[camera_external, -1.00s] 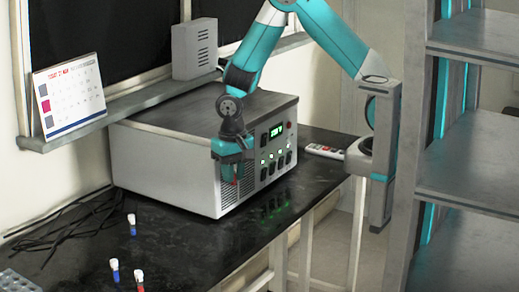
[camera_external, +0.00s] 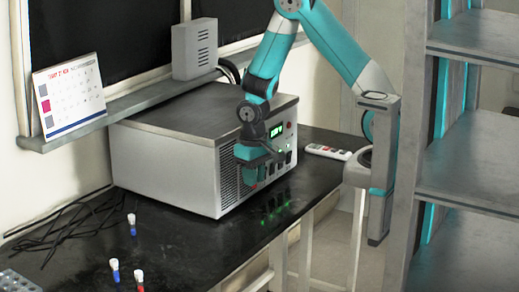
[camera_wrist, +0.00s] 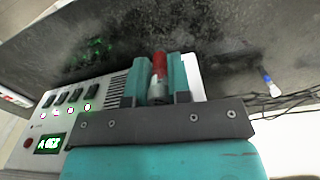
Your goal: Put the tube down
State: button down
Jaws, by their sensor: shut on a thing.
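My gripper (camera_external: 258,172) is in front of the control panel of the grey box, above the black bench. In the wrist view, my gripper (camera_wrist: 160,75) is shut on a red tube (camera_wrist: 159,64), with its red end showing beyond the teal fingers. I cannot tell how far this end is from the bench.
A grey box (camera_external: 165,165) with a lit panel stands on the black bench (camera_external: 190,245). Two blue tubes (camera_external: 132,226) (camera_external: 115,272) and another red tube (camera_external: 139,283) stand front left, near a rack (camera_external: 15,282). Dark cables (camera_external: 75,225) lie behind.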

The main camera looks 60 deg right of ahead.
jog(key=shift+n, duration=0.6)
jog(key=w+d+f+b, duration=0.1)
jog(key=d+f+b, duration=0.1)
jog(key=f+b, duration=0.1)
jog(key=w+d+f+b, duration=0.1)
jog(key=d+f, duration=0.1)
jog(key=shift+w+f, duration=0.1)
jog(key=shift+w, duration=0.2)
jog(key=shift+w+d+f+b, duration=0.1)
jog(key=shift+w+d+b, duration=0.15)
jog(key=shift+d+b, duration=0.3)
jog(key=s+a+r+n, duration=0.4)
jog(key=a+r+n, duration=0.15)
jog(key=n, duration=0.55)
jog(key=w+a+r+n+p, duration=0.35)
jog(key=a+r+n, duration=0.2)
jog(key=r, duration=0.55)
jog(key=m+b, duration=0.5)
jog(key=m, duration=0.8)
send_over(167, 260)
notch_tip(167, 260, down, 3)
notch_tip(167, 260, down, 19)
jog(key=shift+f+p, duration=0.2)
jog(key=shift+p, duration=0.45)
